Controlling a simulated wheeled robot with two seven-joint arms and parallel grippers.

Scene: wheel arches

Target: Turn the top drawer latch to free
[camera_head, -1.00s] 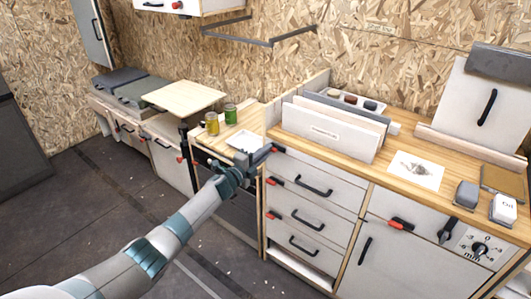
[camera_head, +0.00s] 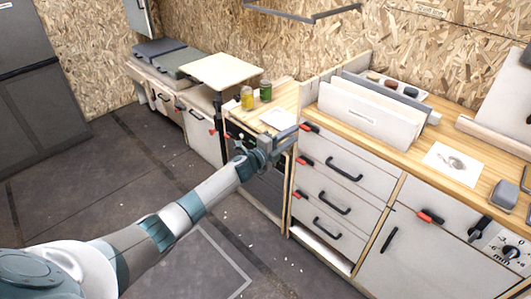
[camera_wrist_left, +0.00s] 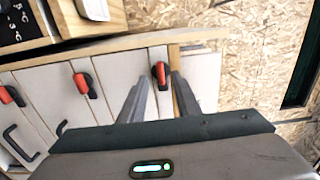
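The top drawer latch (camera_head: 309,127), red and black, sits at the upper left corner of the top drawer (camera_head: 345,162). My left gripper (camera_head: 287,137) is just left of this latch, beside the cabinet's left edge. In the left wrist view the fingers (camera_wrist_left: 160,84) are apart, and the latch (camera_wrist_left: 160,70) shows between their tips, its red end up and its black part below. I cannot tell whether a finger touches it. Similar latches on lower drawers (camera_head: 305,161) (camera_head: 300,195) show below. My right gripper is not in view.
The wooden worktop (camera_head: 402,141) carries upright panels (camera_head: 365,118) and a paper sheet (camera_head: 451,164) above the drawers. Black handles (camera_head: 345,173) stick out from the drawer fronts. Yellow (camera_head: 247,97) and green (camera_head: 265,90) jars stand to the left. The floor in front is open.

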